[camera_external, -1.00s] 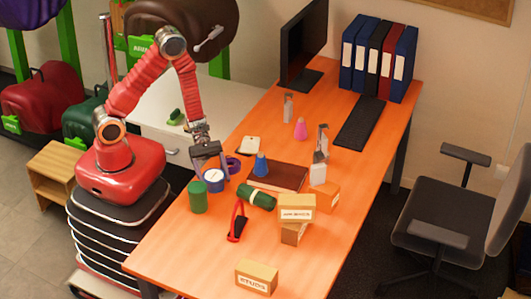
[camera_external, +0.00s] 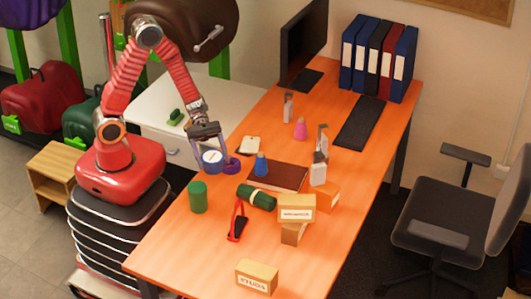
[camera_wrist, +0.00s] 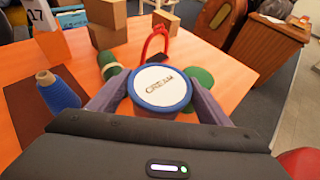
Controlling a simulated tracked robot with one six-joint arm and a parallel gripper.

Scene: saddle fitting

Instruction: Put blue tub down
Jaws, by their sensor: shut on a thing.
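In the external view the tub is at the left edge of the orange desk (camera_external: 175,250), right beside a purple ring-like item (camera_external: 233,164). I cannot tell whether its bottom touches the desk.
The front left of the desk is clear.

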